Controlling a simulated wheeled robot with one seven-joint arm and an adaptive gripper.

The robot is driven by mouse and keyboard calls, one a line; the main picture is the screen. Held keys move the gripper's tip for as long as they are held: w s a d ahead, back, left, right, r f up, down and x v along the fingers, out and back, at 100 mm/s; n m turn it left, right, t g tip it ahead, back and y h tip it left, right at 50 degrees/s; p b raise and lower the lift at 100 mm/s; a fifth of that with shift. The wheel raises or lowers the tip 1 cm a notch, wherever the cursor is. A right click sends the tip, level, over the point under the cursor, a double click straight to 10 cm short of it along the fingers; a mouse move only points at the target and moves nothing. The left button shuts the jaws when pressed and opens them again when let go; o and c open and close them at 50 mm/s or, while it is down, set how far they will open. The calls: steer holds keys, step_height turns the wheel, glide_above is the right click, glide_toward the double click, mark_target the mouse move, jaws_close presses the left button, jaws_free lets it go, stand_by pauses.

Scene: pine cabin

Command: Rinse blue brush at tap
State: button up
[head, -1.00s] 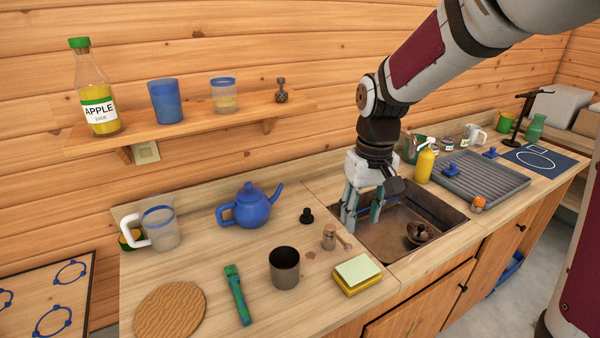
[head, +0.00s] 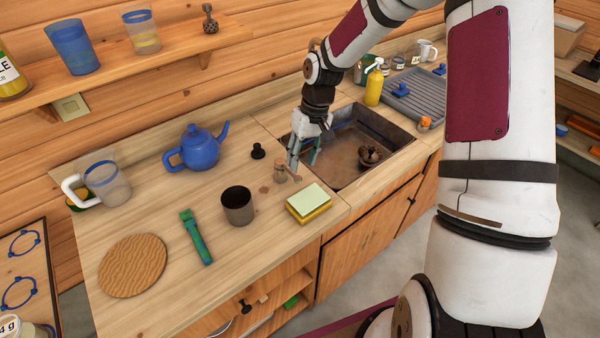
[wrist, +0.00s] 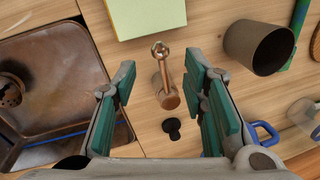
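My gripper (head: 303,150) hangs over the counter at the left edge of the sink (head: 345,178). Its teal fingers are apart and empty in the wrist view (wrist: 160,82). Two small blue-handled things, one nearer (head: 401,89) and one farther (head: 440,69), lie on or by the grey drying rack (head: 420,103); I cannot tell whether either is the brush.
A black stopper (head: 258,151), blue teapot (head: 200,147), dark cup (head: 238,206), sponge stack (head: 309,203) and green-blue tool (head: 196,238) surround the gripper's side of the counter. A brown round object (head: 371,155) sits in the sink. A yellow bottle (head: 374,86) stands behind.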

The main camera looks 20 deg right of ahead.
mark_target(299, 176)
steer(key=f, duration=0.2)
steer(key=a+f, duration=0.1)
steer(key=f, duration=0.2)
steer(key=shift+f, duration=0.3)
steer(key=shift+c, duration=0.3)
jaws_close()
